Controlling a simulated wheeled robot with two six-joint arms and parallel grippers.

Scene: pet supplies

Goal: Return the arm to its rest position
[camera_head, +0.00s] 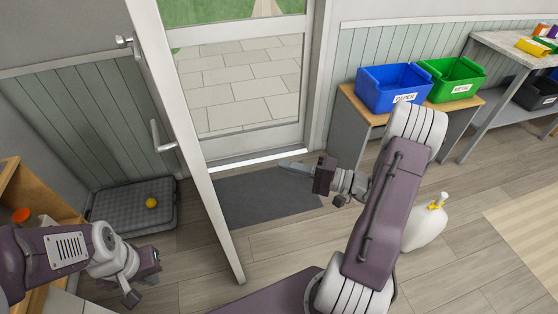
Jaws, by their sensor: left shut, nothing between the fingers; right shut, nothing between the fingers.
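My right arm reaches across the middle of the view. Its gripper (294,168) is shut and empty, pointing left above the dark doormat near the doorway. My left arm comes in from the lower left. Its gripper (134,297) is shut and empty, pointing down over the floor in front of the grey pet bed. Neither gripper appears to touch anything.
A white-framed door (195,180) stands open between my two grippers. A yellow ball (151,202) lies on the grey pet bed (104,213). The doormat (245,203) is by the doorway. Blue (372,96) and green (472,72) bins stand on a bench. A white jug (423,232) stands right of my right arm.

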